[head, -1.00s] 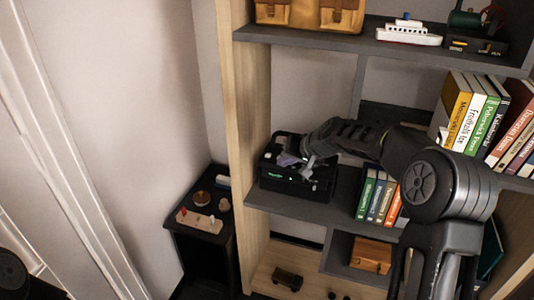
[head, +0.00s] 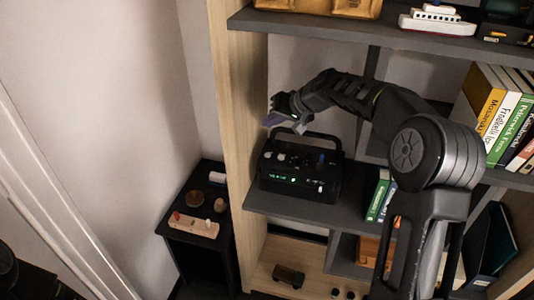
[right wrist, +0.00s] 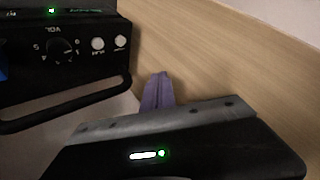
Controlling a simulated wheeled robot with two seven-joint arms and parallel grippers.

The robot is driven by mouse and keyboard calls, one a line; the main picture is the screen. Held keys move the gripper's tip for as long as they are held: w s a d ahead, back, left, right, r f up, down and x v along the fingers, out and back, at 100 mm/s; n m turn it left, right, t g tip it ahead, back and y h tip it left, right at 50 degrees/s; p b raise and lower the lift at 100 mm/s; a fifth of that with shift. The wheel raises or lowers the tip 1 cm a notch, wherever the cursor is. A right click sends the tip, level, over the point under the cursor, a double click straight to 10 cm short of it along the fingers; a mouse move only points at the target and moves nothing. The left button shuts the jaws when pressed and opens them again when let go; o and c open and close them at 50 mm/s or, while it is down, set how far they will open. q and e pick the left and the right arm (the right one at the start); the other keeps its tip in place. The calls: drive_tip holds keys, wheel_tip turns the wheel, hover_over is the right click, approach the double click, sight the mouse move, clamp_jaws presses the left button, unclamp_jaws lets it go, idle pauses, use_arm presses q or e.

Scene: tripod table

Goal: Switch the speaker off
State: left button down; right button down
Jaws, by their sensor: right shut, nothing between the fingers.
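The speaker (head: 302,190) is a black box with a carrying handle, standing on the middle shelf. Green lettering is lit on its front, and small white and blue controls sit on it. The right wrist view shows part of the speaker (right wrist: 25,55) upside down, with a knob marked VOL, two round white buttons and a green light. My right gripper (head: 278,119) is shut and empty, above the speaker's left rear and apart from it. Its purple fingertips (right wrist: 156,90) show against the wooden side panel. My left gripper is not in view.
The wooden side panel (head: 238,130) rises close left of the speaker. The upper shelf (head: 350,33) overhangs my right arm. Books (head: 380,195) stand right of the speaker. A small black side table (head: 172,228) with small objects stands at lower left.

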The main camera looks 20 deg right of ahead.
drive_tip(key=b, duration=0.6)
hover_over(270, 158)
wheel_tip(270, 158, down, 8)
drive_tip(key=shift+f, duration=0.45)
idle(1.5)
drive_tip(key=shift+f+b, duration=0.35)
drive_tip(key=shift+b, duration=0.35)
drive_tip(key=shift+f+b, duration=0.4)
drive_tip(key=shift+b, duration=0.05)
drive_tip(key=shift+r, duration=0.1)
idle(0.6)
drive_tip(key=shift+r+p, duration=0.5)
drive_tip(key=shift+r, duration=0.2)
